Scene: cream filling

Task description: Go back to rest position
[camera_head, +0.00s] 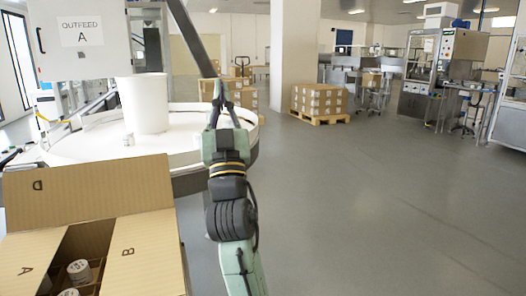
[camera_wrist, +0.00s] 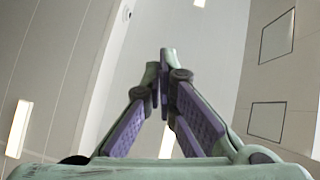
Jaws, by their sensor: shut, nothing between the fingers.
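My gripper (camera_head: 221,86) stands raised in the middle of the head view, fingers pointing up. In the wrist view my gripper (camera_wrist: 163,72) has its two purple-and-green fingers drawn together at the tips, with nothing between them. Behind the fingers the wrist view shows only the ceiling and pale walls. My gripper appears in front of the rim of the round white table and above and to the right of the open cardboard box (camera_head: 90,193), apart from the box.
The box, at lower left, has flaps marked A, B and D and holds jars (camera_head: 79,270). The round white table (camera_head: 95,150) carries a white drum (camera_head: 143,105). An OUTFEED A sign (camera_head: 82,31) hangs behind. A pallet of cartons (camera_head: 319,103) stands farther back; the floor at right is clear.

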